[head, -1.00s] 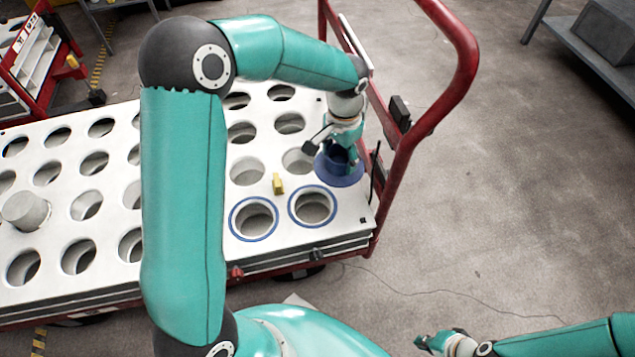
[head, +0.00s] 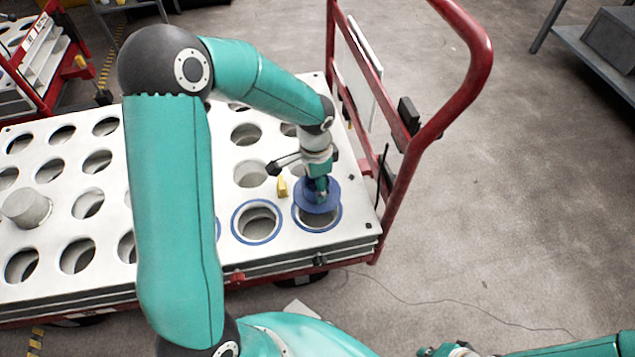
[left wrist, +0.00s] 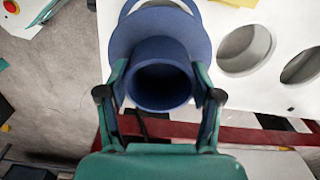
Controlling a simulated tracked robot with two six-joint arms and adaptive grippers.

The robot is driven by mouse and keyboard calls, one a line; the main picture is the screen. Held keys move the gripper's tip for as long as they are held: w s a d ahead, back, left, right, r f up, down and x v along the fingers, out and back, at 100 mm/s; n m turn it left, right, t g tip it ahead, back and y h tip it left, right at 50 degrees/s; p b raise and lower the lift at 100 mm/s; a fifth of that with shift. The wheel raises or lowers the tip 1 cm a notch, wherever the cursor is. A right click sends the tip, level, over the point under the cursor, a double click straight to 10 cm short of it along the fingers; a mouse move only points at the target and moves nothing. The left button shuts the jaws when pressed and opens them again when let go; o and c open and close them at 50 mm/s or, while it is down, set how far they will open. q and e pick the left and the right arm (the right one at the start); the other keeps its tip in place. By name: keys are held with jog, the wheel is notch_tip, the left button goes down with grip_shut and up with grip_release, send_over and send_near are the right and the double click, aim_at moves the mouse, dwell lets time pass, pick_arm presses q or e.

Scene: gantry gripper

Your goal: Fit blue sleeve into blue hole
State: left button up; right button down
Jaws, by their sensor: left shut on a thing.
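My left gripper (head: 319,190) is shut on the blue sleeve (head: 309,200). The sleeve is a flanged tube; its flange lies over the far part of a blue-ringed hole (head: 318,218) near the right front corner of the white plate. I cannot tell whether the sleeve touches the plate. In the left wrist view, the fingers (left wrist: 158,105) sit on both sides of the sleeve's tube (left wrist: 160,75), with the wide flange beyond. Another blue-ringed hole (head: 256,222) is to the left and looks empty. My right gripper (head: 447,351) shows only in part at the bottom edge.
The white plate (head: 345,205) has several plain holes and lies on a cart with a red handle (head: 480,60) at the right. A small yellow block (head: 283,187) stands just left of my gripper. A grey cylinder (head: 27,208) stands at the left.

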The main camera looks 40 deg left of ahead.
pick_arm(q)
jog(key=shift+f+b, duration=1.85)
jog(key=shift+f, duration=0.65)
jog(key=shift+f+b, duration=1.35)
jog(key=shift+f, duration=0.25)
jog(key=o, duration=1.4)
jog(key=shift+r, duration=0.1)
notch_tip(320, 180, up, 12)
jog(key=shift+f, duration=0.1)
jog(key=shift+s, duration=0.1)
